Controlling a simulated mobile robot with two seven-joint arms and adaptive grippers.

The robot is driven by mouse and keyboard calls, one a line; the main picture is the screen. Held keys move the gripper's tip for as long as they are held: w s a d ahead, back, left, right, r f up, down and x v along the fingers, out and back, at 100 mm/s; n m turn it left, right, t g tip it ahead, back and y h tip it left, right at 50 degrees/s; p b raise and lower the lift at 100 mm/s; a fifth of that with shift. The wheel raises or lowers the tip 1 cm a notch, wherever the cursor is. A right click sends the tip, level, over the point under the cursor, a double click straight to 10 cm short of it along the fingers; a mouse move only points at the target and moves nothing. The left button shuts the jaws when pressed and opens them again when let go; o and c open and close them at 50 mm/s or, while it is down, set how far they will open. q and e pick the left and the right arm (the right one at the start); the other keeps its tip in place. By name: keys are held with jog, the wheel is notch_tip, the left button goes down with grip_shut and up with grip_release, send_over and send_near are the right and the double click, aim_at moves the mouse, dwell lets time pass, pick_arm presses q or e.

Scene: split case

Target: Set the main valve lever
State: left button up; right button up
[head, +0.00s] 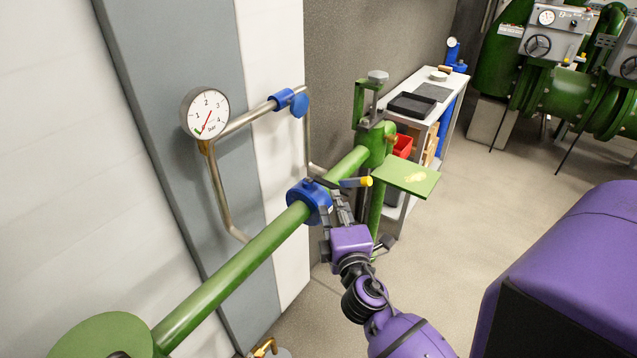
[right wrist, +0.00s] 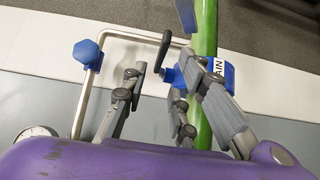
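The main valve is a blue body (head: 309,201) around the sloping green pipe. It also shows in the right wrist view (right wrist: 229,73), with a white label reading "AIN", partly hidden by a finger. A dark handle (right wrist: 163,50) stands beyond my fingertips in the right wrist view. My right gripper (head: 340,207) is open, just right of and below the valve. My left gripper is out of view.
A bent metal pipe with a gauge (head: 205,113) and a smaller blue valve (head: 299,104) runs along the wall. A green plate (head: 406,177) sits right of the lever. A shelf (head: 444,103) stands behind; open floor lies to the right.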

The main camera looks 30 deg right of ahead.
aim_at(332, 185)
jog(key=p+x, duration=0.1)
jog(key=x, duration=0.6)
jog(key=shift+w+d, duration=0.15)
jog(key=shift+d, duration=0.15)
jog(key=shift+c, duration=0.4)
grip_shut()
